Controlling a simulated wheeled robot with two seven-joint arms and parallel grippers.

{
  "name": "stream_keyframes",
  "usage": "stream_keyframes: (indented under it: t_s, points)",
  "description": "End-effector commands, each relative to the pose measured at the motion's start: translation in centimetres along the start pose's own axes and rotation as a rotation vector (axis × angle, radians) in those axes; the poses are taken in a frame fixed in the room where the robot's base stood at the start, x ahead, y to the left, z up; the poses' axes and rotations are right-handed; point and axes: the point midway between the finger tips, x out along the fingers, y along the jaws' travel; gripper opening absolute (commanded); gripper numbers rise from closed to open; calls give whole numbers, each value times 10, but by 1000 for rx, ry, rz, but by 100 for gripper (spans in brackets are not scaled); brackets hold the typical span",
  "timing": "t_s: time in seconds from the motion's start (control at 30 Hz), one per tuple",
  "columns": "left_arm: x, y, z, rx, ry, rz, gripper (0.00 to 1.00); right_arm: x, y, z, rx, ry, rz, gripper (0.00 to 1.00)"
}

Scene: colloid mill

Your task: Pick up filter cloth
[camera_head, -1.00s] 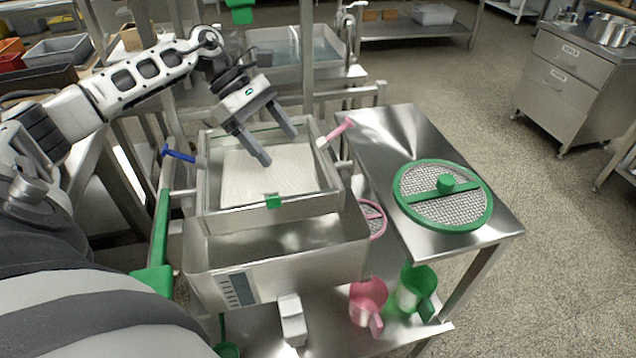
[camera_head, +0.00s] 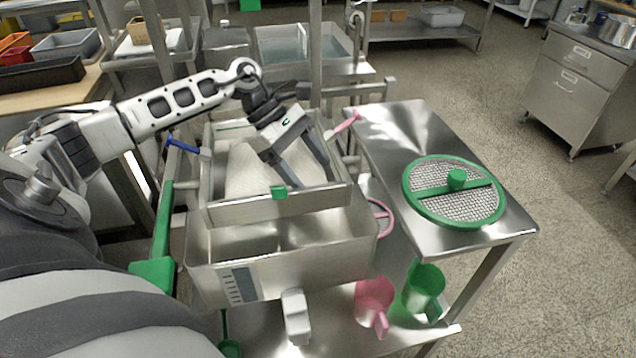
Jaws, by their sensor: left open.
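The filter cloth (camera_head: 250,172) is a white sheet lying in the bottom of a metal tray (camera_head: 300,206) with a green clip on its front wall. My left gripper (camera_head: 312,182) is open and reaches down into the tray at its right part, fingers pointing down and to the right. The fingers and wrist hide the right part of the cloth. I cannot tell whether the fingertips touch the cloth. My right gripper is not in view.
A green-rimmed mesh screen (camera_head: 454,192) lies on the steel side table (camera_head: 385,128). A blue-handled tool (camera_head: 183,146) and a pink-handled tool (camera_head: 343,126) stick out at the tray's sides. Pink (camera_head: 373,300) and green (camera_head: 423,287) jugs stand on the shelf below.

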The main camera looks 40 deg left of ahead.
Motion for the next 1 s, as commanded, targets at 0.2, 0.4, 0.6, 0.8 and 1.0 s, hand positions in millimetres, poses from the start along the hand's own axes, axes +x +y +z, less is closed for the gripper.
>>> stream_keyframes:
  t_s: [0.2, 0.4, 0.6, 0.8, 1.0]
  points:
    - [2, 0, 0, 0, 0, 0, 73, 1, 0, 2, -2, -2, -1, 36]
    - [5, 0, 0, 0, -1, -1, 57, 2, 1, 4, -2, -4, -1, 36]
    - [5, 0, 0, -1, 0, -1, 30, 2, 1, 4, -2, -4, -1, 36]
    - [5, 0, -1, -1, 1, -1, 2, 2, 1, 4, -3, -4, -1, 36]
    - [5, 0, -1, -1, 1, -1, 0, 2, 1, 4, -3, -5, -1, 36]
